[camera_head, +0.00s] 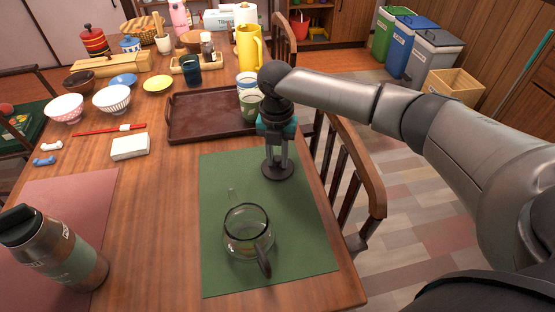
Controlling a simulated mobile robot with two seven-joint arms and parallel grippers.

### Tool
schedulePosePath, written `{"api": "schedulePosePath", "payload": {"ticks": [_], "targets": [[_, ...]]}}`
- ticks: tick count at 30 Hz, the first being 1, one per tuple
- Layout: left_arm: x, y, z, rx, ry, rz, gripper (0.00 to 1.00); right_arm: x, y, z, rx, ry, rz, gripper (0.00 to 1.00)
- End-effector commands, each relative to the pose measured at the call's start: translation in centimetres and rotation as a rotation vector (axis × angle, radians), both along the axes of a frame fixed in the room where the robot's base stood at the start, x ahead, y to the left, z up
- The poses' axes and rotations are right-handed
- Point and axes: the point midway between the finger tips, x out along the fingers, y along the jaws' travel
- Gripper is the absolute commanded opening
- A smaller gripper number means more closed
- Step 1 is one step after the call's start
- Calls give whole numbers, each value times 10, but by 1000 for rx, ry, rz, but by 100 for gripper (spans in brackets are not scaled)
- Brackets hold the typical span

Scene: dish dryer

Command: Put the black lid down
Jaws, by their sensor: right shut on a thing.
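My right gripper (277,158) points down over the far right part of the green mat (220,180). It is shut on the round black lid (277,173), which is below its fingertips. I cannot tell whether the lid touches the mat. A clear glass teapot (247,240) with a dark rim and dark handle stands on the same mat, nearer to me and apart from the lid. Its top looks uncovered. My left gripper is not in view.
A brown tray (200,112) with cups stands beyond the mat. A steel bottle (52,245) stands at the near left. A white box (130,147), chopsticks and bowls are to the left. A chair (350,165) stands by the right edge. Bare mat surrounds the teapot.

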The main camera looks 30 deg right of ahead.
Motion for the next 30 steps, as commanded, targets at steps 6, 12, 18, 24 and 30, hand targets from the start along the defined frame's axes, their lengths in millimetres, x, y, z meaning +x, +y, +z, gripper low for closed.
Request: {"api": "schedulePosePath", "payload": {"ticks": [6, 12, 18, 24, 30], "targets": [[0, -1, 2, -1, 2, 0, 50, 0, 0, -2, 0, 0, 0, 0], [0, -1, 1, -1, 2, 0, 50, 0, 0, -4, 0, 1, 0, 0], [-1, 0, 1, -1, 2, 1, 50, 0, 0, -5, 0, 1, 0, 47], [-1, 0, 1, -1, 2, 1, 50, 0, 0, -5, 0, 0, 0, 57], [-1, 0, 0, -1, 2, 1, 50, 0, 0, -2, 0, -1, 0, 57]]}}
